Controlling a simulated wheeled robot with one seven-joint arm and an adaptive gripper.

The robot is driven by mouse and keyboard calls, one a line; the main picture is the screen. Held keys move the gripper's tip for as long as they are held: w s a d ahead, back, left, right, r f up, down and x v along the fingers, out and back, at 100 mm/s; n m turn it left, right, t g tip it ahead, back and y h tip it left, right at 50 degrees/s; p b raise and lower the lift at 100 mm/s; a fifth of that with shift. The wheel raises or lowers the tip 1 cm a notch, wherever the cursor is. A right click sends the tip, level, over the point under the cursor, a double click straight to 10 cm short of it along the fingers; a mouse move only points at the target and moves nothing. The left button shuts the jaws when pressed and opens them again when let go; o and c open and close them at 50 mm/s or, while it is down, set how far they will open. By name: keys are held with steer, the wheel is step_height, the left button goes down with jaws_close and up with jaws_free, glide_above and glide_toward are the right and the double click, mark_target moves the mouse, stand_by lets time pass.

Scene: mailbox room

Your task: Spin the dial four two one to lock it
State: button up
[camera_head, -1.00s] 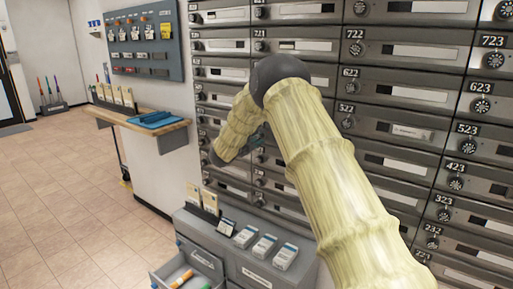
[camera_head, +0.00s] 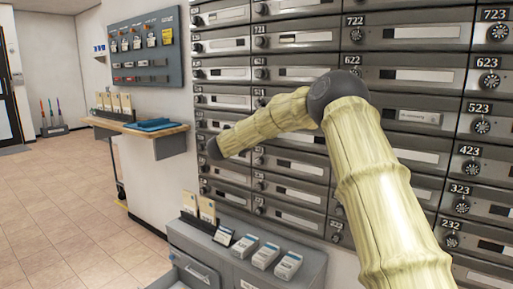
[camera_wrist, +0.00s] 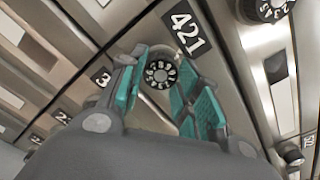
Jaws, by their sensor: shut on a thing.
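The round black dial with white numerals (camera_wrist: 159,74) sits below the number plate 421 (camera_wrist: 185,24) in the wrist view, on a grey metal mailbox door. My gripper (camera_wrist: 165,84) has its teal-padded fingers on either side of this dial and is shut on it. The dial's face shows between the fingers, but its numerals are too small to read surely. In the head view my arm covers this part of the mailbox wall, and the gripper and dial 421 are hidden.
The mailbox wall (camera_head: 417,75) carries several other dials; one (camera_wrist: 272,8) is close to the right of the gripper. A low grey cabinet (camera_head: 215,255) with white boxes stands below the wall. A wooden shelf (camera_head: 160,133) juts out at left. The floor at left is open.

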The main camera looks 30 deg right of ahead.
steer(key=m+b, duration=0.3)
steer(key=b, duration=0.1)
steer(key=m+b, duration=0.3)
steer(key=b, duration=0.2)
steer(key=m+b, duration=0.3)
steer(key=b, duration=0.1)
steer(key=shift+w+f, duration=0.1)
steer(key=shift+f, duration=0.2)
steer(key=shift+r+m+b, duration=0.1)
steer(key=shift+m+b, duration=0.2)
steer(key=o, duration=1)
steer(key=shift+o, duration=0.2)
steer(key=shift+r, duration=0.1)
